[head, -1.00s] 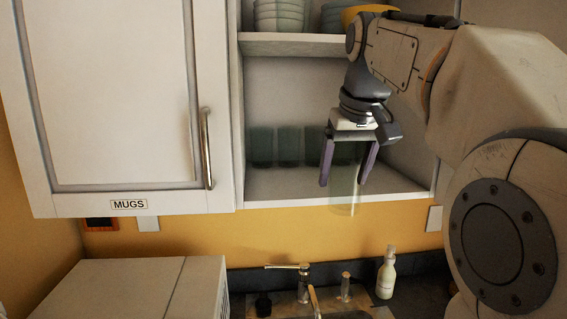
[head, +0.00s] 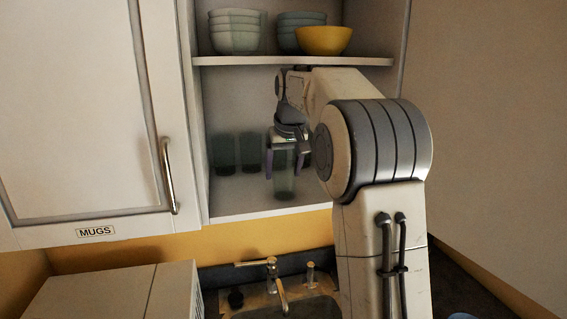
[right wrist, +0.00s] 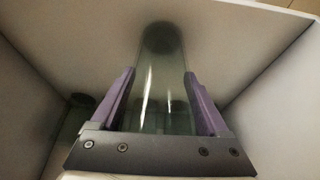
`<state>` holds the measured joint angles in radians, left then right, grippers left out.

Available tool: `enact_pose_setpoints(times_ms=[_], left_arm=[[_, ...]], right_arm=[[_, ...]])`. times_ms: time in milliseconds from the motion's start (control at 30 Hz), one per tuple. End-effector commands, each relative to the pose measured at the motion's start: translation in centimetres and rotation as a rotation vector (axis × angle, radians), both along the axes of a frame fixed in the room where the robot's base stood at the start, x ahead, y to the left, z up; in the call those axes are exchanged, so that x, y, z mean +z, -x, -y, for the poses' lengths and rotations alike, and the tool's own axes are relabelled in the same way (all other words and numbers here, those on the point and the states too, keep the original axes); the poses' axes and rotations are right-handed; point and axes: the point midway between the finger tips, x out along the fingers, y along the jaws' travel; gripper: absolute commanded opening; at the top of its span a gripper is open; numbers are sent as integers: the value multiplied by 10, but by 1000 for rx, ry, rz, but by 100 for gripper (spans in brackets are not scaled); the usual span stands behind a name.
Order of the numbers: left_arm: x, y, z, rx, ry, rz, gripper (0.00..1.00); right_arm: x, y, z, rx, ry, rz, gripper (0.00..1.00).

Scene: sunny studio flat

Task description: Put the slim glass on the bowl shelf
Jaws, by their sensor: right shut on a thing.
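My right gripper (head: 283,178) is shut on a slim clear greenish glass (head: 285,188), which hangs between its purple fingers. The glass also shows between the fingers in the right wrist view (right wrist: 160,75). In the head view they are at the lower compartment of the open cabinet, below the bowl shelf (head: 290,61). The bowl shelf carries a stack of pale bowls (head: 235,32) at left, a greenish stack (head: 294,30) further right and a yellow bowl (head: 324,41) in front of that. My left gripper is not in view.
Several dark green glasses (head: 222,154) stand in the lower compartment behind my right gripper. A door labelled MUGS (head: 90,110) is at left. The sink faucet (head: 275,275) is below. The bowl shelf has free room right of the yellow bowl.

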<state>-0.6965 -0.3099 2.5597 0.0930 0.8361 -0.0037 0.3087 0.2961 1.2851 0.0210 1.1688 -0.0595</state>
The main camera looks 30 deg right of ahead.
Motion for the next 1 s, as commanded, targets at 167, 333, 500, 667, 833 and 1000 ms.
enact_pose_setpoints(times_ms=[167,333,500,667,833,1000], left_arm=[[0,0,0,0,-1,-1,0],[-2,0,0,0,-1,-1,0],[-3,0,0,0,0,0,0],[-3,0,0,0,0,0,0],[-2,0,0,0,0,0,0],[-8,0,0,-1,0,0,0]], right_arm=[[-1,0,0,0,1,4,8],[-4,0,0,0,1,3,8],[-5,0,0,0,0,1,100],[-5,0,0,0,0,1,100],[3,2,0,0,1,3,100],[31,13,-3,0,3,7,100]])
